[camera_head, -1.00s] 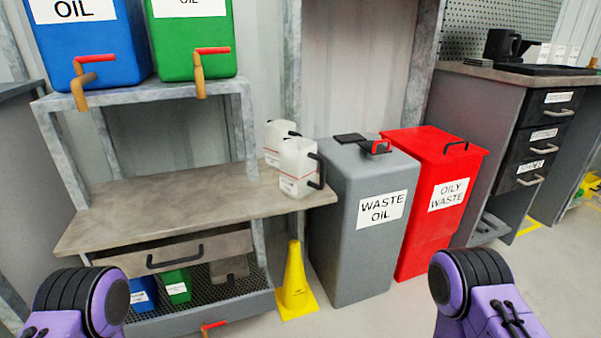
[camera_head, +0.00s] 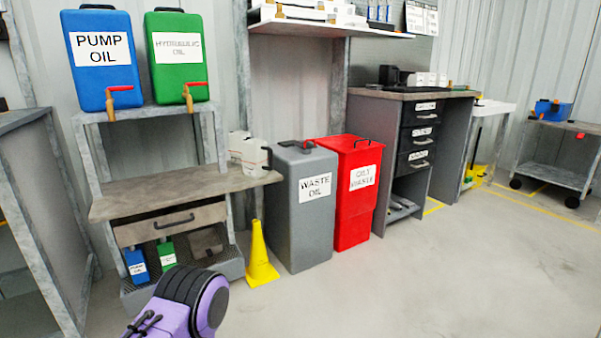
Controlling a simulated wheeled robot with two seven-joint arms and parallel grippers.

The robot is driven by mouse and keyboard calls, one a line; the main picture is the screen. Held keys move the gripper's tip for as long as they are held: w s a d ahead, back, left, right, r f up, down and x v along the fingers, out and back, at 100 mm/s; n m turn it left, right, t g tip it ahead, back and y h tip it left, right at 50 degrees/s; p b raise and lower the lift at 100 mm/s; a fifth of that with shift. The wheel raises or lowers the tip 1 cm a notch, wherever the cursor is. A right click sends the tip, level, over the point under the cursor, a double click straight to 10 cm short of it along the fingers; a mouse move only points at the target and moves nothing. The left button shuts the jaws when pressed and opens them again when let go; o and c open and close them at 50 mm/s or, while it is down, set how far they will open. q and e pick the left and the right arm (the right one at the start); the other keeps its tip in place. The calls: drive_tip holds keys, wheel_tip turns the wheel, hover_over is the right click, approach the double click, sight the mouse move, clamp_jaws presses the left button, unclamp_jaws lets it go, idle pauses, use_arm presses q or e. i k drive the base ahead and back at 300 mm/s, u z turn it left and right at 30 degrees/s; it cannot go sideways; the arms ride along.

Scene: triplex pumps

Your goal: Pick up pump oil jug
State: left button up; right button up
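A small blue jug labelled PUMP OIL (camera_head: 137,265) stands on the lower shelf of the workbench at the left, beneath the drawer. A small green jug (camera_head: 166,253) stands just right of it. A large blue tank labelled PUMP OIL (camera_head: 103,72) with a red-handled tap sits on the bench's upper shelf. Neither of my grippers is in view; only a purple and black part of my own arm shows at the bottom, right of the small jugs and below the bench.
The workbench (camera_head: 150,192) carries white jugs (camera_head: 255,156). A yellow cone (camera_head: 259,255) stands by its right leg. A grey waste oil bin (camera_head: 302,215) and red oily waste bin (camera_head: 355,205) stand further right. The floor (camera_head: 420,285) at front right is clear.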

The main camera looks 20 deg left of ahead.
sight(254, 158)
drive_tip(key=z, duration=0.45)
drive_tip(key=i, duration=1.85)
drive_tip(key=u, duration=1.2)
drive_tip(key=i, duration=0.75)
drive_tip(key=u, duration=0.8)
